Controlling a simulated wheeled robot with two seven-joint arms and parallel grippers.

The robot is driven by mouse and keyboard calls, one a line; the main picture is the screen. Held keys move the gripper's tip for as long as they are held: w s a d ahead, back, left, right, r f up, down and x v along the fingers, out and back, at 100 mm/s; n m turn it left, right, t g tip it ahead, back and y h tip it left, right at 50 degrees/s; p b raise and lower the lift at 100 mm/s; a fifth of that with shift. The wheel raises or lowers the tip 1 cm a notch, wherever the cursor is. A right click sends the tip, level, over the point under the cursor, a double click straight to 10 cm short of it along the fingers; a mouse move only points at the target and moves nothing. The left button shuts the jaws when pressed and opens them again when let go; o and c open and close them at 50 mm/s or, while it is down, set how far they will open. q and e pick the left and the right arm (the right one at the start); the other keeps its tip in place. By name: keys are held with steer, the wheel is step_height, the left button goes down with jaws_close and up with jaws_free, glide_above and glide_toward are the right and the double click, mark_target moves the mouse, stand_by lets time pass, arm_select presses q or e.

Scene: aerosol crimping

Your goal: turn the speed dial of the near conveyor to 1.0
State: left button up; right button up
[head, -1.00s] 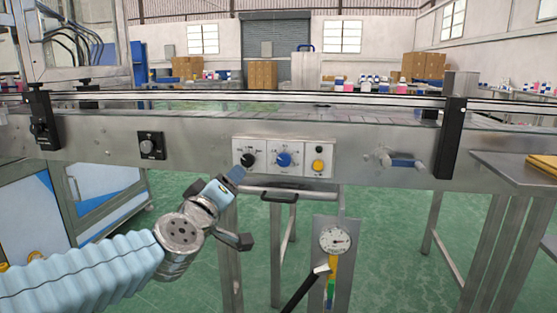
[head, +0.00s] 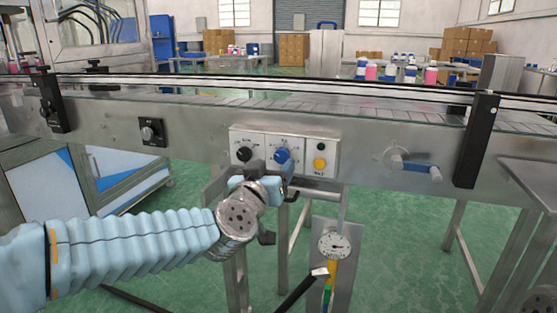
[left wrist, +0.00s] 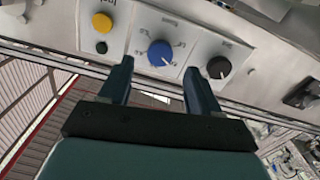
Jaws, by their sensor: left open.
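The near conveyor's control panel (head: 284,152) carries a blue dial (head: 283,156), a black knob (head: 244,154) on its left and a yellow button (head: 319,163) on its right. My left gripper (head: 284,177) is open and empty, just below and in front of the blue dial, partly covering the panel's lower edge. In the left wrist view, which is turned over, the blue dial (left wrist: 160,53) lies just beyond and between the two fingertips. A gap seems to remain. Its white pointer mark shows, but the scale figures are too small to read. My right gripper is out of view.
A black switch (head: 151,132) sits further left on the conveyor side. Green floor is open at lower right.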

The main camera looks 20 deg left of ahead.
mark_target(281, 158)
arm_select(q)
steer(key=w, duration=0.5)
steer(key=shift+w, duration=0.1)
steer(key=shift+c, duration=0.2)
steer(key=c, duration=1)
